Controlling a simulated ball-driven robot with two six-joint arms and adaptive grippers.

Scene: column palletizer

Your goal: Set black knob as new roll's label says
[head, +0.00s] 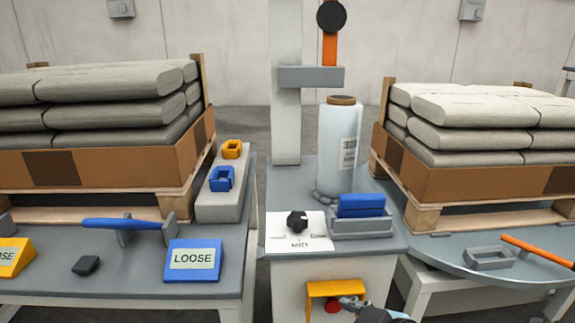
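The black knob (297,221) sits on a white dial plate (318,240) on top of the grey cabinet. Small lettering shows on the plate below the knob, too small to read surely. The knob's exact setting is hard to tell. The clear film roll (329,145) stands upright behind the knob, and its white label (348,153) faces partly towards me, with print too small to read. My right gripper (347,303) is low at the cabinet's front, beside a yellow guard (335,289) over a red button (333,307). Its opening is unclear. My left gripper is out of view.
A blue block (361,205) sits in a grey holder right of the knob. Loaded pallets flank both sides. An orange-handled tool (535,249) lies right. Space above the knob is clear.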

